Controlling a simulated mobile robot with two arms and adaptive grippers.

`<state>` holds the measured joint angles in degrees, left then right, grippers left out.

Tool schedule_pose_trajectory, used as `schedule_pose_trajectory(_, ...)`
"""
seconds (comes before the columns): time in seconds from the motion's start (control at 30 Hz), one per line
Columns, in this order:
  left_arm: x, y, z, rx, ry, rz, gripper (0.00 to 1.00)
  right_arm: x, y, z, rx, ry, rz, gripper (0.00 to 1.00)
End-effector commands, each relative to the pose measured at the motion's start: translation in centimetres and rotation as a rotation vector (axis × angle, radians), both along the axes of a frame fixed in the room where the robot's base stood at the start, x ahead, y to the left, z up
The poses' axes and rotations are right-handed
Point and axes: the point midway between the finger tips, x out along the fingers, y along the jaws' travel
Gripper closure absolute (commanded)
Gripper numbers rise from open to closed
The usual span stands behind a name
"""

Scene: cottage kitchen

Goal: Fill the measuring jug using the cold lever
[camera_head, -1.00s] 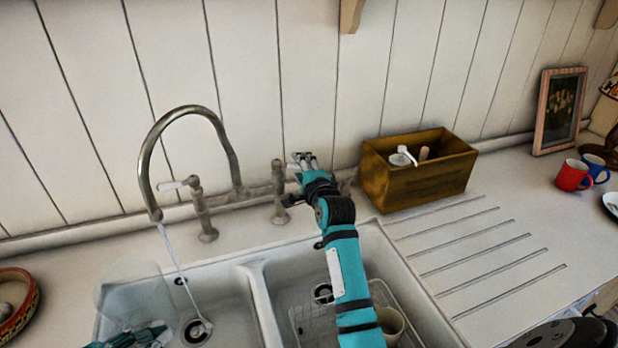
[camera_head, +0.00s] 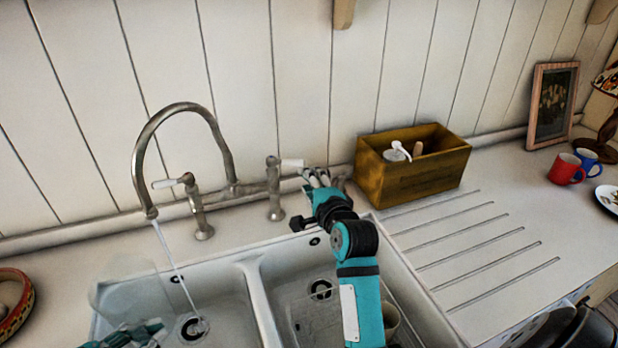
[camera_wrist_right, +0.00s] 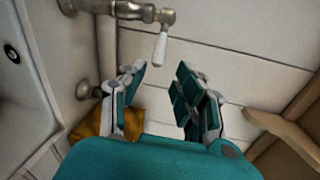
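The clear measuring jug (camera_head: 112,285) is faint over the left sink bowl. My left gripper (camera_head: 128,335) is at its lower part, cut by the frame edge; its grip is unclear. Water (camera_head: 172,255) runs from the curved spout (camera_head: 150,208) past the jug's right side, down to the left drain. The tap has a left lever (camera_head: 168,183) pointing left and a right lever (camera_head: 291,162) pointing right; I see no hot or cold marking. My right gripper (camera_head: 318,180) is just right of the right lever. In the right wrist view my gripper (camera_wrist_right: 160,80) is open and empty, below the white lever (camera_wrist_right: 160,48).
A wooden box (camera_head: 412,180) with utensils stands right of my right gripper. The grooved drainboard (camera_head: 480,235) is clear. A red mug (camera_head: 566,170), a blue mug (camera_head: 592,160) and a picture frame (camera_head: 552,105) stand far right. A patterned bowl (camera_head: 15,300) sits at left.

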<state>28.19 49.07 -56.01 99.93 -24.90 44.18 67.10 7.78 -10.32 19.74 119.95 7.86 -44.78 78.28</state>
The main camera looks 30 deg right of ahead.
Motion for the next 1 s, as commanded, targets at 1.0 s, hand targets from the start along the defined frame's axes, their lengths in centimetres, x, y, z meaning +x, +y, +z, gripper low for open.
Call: schedule_pose_trajectory(1.0, 0.0, 0.0, 0.1, -0.001, -0.001, 0.000, 1.00, 11.0, -3.5, 7.7, -1.209, 1.003, 0.526, 1.00)
